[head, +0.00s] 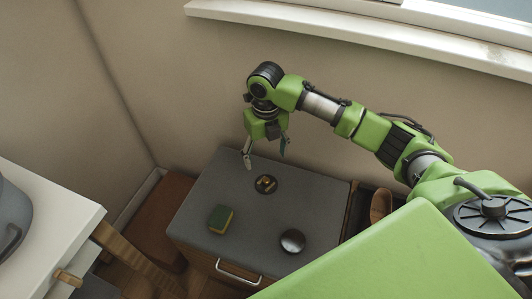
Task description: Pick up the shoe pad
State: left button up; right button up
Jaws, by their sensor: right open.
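Three small things lie on the grey cabinet top (200,190); I cannot tell for sure which is the shoe pad. One is a yellow and dark green sponge-like block (220,219) at the left front. One is a dark round piece with an orange-yellow middle (266,184) near the back. One is a dark shiny round piece (293,241) at the right front. My right gripper (265,153) is open and empty, pointing down above the back edge of the top, just behind the round piece with the orange middle. My left gripper is out of view.
A bin or rack with a brown item (380,205) stands right of the cabinet. A white counter (50,225) is at the left, with a grey vessel at its edge. A wall and window sill (350,27) lie behind. The cabinet top is mostly clear between the things.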

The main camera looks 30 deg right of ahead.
aim_at(218, 222)
jog(key=k, duration=1)
